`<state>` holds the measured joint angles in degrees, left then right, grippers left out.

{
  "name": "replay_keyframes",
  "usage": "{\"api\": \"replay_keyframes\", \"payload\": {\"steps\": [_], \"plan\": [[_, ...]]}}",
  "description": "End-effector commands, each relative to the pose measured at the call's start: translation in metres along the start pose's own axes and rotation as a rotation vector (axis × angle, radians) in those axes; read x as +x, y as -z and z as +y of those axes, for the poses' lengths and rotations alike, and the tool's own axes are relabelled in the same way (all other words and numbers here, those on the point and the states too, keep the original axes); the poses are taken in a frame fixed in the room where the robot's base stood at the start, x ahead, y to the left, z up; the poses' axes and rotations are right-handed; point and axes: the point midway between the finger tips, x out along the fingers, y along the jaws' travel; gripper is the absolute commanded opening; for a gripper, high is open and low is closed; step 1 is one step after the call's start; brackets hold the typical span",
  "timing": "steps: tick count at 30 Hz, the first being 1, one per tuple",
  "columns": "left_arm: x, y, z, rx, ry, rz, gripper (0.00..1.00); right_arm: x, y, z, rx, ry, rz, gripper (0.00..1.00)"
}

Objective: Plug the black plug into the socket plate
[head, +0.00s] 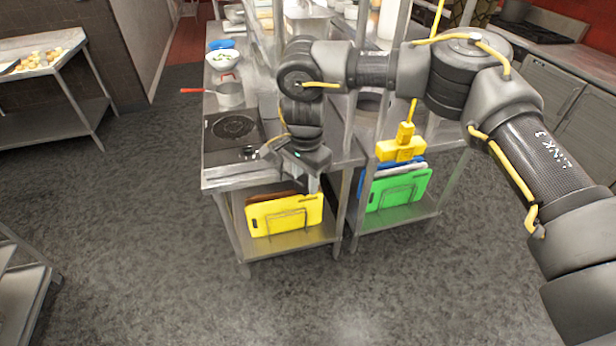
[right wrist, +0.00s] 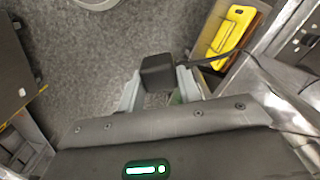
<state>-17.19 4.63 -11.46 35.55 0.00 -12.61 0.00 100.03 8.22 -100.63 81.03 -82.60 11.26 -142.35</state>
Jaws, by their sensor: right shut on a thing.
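The black plug (right wrist: 157,72) is a small dark block between the fingers of my right gripper (right wrist: 158,92) in the right wrist view. A dark cord runs from it to the right. In the head view my right gripper (head: 313,184) points down at the front right of the steel counter, above a yellow board; the plug is too small or hidden to make out there. I cannot identify the socket plate with certainty in either view. My left gripper is not in view.
The steel counter (head: 215,180) carries a dark hob (head: 233,127), a pot (head: 230,94) with a red handle and a bowl (head: 223,60). Yellow (head: 262,216) and green (head: 385,192) boards stand on the lower shelves. A yellow box (head: 402,150) hangs from a yellow cable. Floor in front is free.

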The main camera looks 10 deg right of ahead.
Motion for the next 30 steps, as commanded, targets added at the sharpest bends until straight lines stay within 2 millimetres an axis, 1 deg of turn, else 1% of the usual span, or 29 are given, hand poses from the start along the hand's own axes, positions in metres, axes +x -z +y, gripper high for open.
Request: {"api": "replay_keyframes", "payload": {"steps": [1, 4, 7, 8, 9, 12, 15, 21, 25, 30], "plan": [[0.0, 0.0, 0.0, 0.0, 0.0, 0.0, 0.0, -0.001, 0.002, 0.014, -0.065, 0.0, 0.0, 0.12], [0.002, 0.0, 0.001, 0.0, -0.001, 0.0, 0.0, 0.0, 0.009, 0.044, -0.192, 0.001, 0.001, 0.12], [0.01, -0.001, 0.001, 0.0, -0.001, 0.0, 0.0, 0.01, 0.021, 0.079, -0.296, 0.0, 0.0, 0.12], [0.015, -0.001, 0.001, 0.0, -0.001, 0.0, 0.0, 0.016, 0.025, 0.09, -0.325, 0.001, 0.0, 0.12], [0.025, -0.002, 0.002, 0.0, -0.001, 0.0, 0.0, 0.028, 0.031, 0.106, -0.357, 0.0, -0.001, 0.12], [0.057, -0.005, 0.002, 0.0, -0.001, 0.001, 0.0, 0.062, 0.041, 0.136, -0.414, 0.002, 0.0, 0.12], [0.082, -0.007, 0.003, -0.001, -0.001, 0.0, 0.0, 0.089, 0.045, 0.15, -0.437, 0.002, 0.0, 0.12], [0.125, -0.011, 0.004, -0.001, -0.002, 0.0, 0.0, 0.132, 0.049, 0.164, -0.455, 0.002, 0.0, 0.12], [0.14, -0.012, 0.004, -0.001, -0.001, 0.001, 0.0, 0.147, 0.05, 0.168, -0.459, 0.003, 0.0, 0.12], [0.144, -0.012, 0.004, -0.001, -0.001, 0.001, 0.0, 0.152, 0.051, 0.17, -0.461, 0.003, 0.0, 0.12]]}}
